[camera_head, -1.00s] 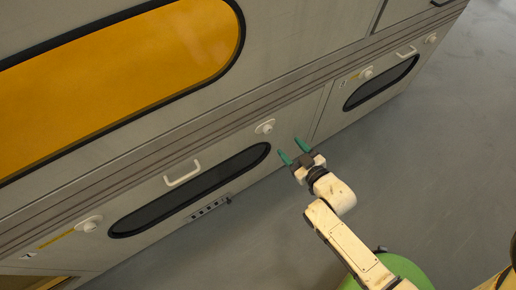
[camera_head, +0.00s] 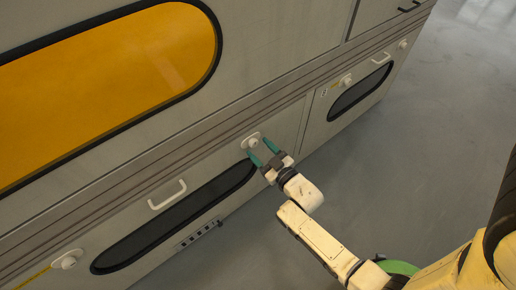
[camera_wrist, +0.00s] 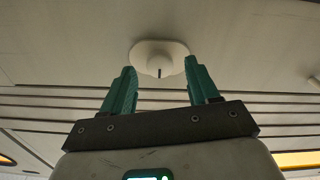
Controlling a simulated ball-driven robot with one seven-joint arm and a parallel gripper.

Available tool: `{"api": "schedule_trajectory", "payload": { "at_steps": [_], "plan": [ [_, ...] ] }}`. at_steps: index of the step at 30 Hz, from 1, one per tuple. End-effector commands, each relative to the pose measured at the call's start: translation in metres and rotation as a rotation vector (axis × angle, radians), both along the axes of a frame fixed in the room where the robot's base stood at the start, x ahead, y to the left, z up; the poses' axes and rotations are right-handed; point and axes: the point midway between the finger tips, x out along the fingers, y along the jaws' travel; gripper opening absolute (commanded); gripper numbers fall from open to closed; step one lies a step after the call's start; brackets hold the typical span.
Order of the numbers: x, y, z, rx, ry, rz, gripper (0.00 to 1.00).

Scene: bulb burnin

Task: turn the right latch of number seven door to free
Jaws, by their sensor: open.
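The right latch (camera_head: 252,141) is a white round knob on a pale oval plate, at the upper right of the wide grey lower door (camera_head: 222,155). In the wrist view the latch (camera_wrist: 158,57) sits straight ahead between the fingertips, with a short dark mark on its knob. My gripper (camera_head: 261,152) has two teal fingers, open, close to the latch. In the wrist view my gripper (camera_wrist: 159,66) is empty; whether a finger touches the latch I cannot tell. The door's left latch (camera_head: 68,261) has a yellow strip beside it.
The door has a white handle (camera_head: 167,194) and a long dark window (camera_head: 172,219). A smaller door with its own latch (camera_head: 346,80) and window (camera_head: 358,97) is to the right. A large orange window (camera_head: 110,85) is above. The grey floor (camera_head: 420,150) is clear.

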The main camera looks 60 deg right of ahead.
Motion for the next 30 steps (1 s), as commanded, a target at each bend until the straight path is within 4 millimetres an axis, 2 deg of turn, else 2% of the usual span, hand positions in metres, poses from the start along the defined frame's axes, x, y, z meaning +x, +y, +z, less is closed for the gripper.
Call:
{"api": "schedule_trajectory", "payload": {
  "at_steps": [6, 14, 30],
  "plan": [
    [0.0144, -0.0041, -0.0004, 0.001, 0.001, 0.0, 0.6],
    [0.0154, -0.0043, -0.0001, 0.0, 0.001, 0.0, 0.6],
    [0.0151, -0.0042, 0.0, 0.0, 0.001, 0.0, 0.1]
  ]
}}
